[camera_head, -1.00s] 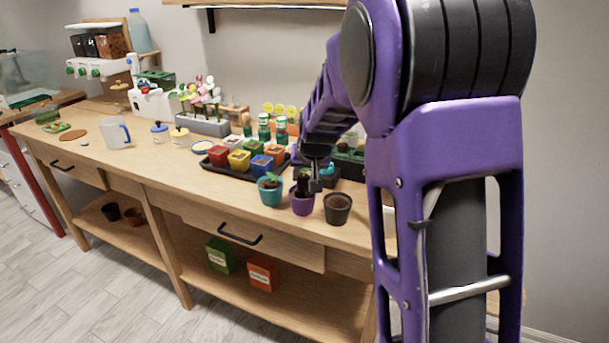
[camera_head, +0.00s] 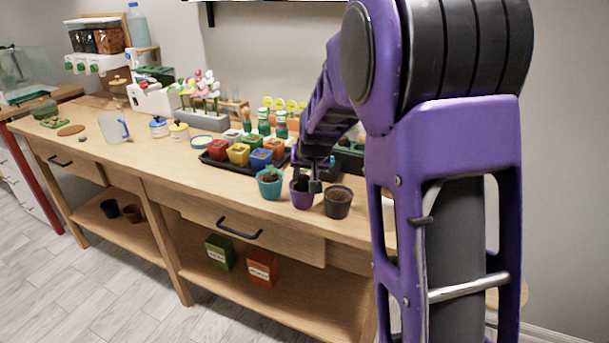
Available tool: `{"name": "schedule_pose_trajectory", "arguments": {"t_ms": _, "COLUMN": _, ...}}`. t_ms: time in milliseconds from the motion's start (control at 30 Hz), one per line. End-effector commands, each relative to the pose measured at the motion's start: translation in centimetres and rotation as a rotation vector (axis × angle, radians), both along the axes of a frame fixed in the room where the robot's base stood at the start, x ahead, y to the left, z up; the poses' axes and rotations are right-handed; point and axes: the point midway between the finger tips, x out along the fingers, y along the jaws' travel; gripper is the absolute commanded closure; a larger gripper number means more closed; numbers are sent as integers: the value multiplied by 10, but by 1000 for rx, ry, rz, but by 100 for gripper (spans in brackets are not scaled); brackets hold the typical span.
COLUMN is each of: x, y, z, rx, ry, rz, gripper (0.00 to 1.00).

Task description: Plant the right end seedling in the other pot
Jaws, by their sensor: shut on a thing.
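My gripper (camera_head: 314,186) is low over the purple pot (camera_head: 301,198), at its right rim. It is shut on a small seedling (camera_head: 303,175), of which a little green shows above the purple pot. The seedling's dark lower part is at or inside the pot mouth; the exact depth is hidden. The teal pot (camera_head: 270,189) stands to the left and has a green seedling in dark soil. The dark grey pot (camera_head: 338,206) stands to the right, filled with brown soil and no plant visible.
A black tray (camera_head: 235,168) of several coloured small pots lies behind the teal pot. Dark green containers (camera_head: 350,158) stand behind my gripper, partly hidden by my arm. The wooden bench front (camera_head: 200,200) is clear.

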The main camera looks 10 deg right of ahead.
Motion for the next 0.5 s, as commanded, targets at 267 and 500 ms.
{"name": "schedule_pose_trajectory", "arguments": {"t_ms": 267, "x": 0, "y": 0, "z": -1, "rx": 0, "ry": 0, "rz": 0, "gripper": 100}}
{"name": "schedule_pose_trajectory", "arguments": {"t_ms": 500, "x": 0, "y": 0, "z": -1, "rx": 0, "ry": 0, "rz": 0, "gripper": 46}}
